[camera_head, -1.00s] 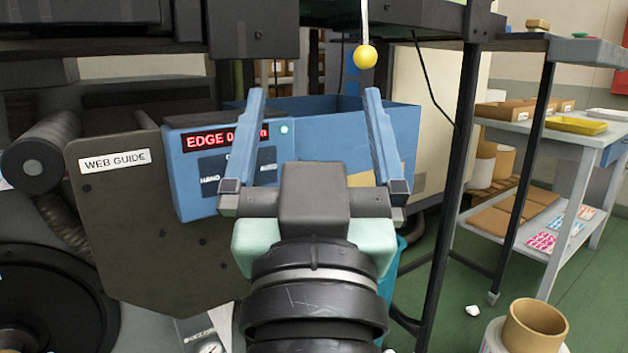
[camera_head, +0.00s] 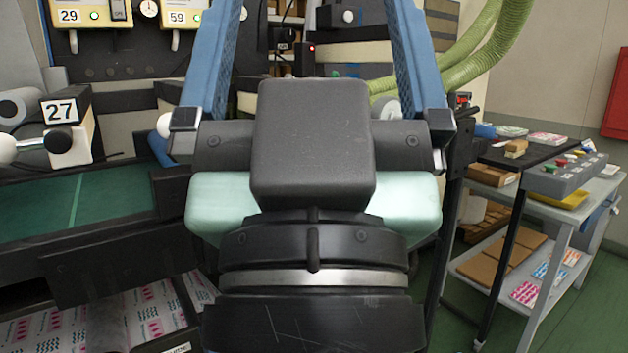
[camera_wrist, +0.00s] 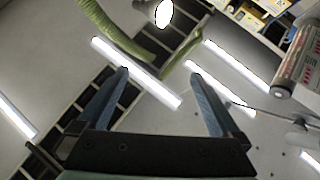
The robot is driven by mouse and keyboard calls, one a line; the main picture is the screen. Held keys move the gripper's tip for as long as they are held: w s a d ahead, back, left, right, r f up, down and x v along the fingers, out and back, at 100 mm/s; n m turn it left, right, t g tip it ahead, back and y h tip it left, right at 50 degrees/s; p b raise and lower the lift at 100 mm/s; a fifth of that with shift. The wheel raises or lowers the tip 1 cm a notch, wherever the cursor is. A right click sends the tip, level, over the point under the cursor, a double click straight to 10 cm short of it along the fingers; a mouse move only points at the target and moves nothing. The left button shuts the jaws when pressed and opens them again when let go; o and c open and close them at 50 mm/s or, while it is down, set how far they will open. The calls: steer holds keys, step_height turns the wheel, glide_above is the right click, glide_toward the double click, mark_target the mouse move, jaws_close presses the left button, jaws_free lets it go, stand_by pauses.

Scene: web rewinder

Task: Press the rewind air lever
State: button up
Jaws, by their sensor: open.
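No part in either current view can be told for sure as the rewind air lever. Several knobs show in the head view, among them a black knob (camera_head: 58,141) on a white block marked 27 at the left and a round white knob (camera_head: 164,125) beside my gripper's left finger. My gripper (camera_head: 312,12) fills the middle of the head view, its blue fingers spread and pointing up, the tips at or past the top edge. In the wrist view my gripper (camera_wrist: 157,75) is open and empty, with ceiling lights beyond it.
Cream panels marked 29 (camera_head: 90,12) and 59 (camera_head: 178,16) are at the upper left, above a dark frame with a green bed (camera_head: 70,205). A green hose (camera_head: 490,45) hangs at the upper right. A grey cart (camera_head: 590,190) with a button box (camera_head: 565,172) stands right. Green floor shows between.

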step_height(320, 180, up, 12)
steer(key=p, duration=0.9)
steer(key=shift+f, duration=0.2)
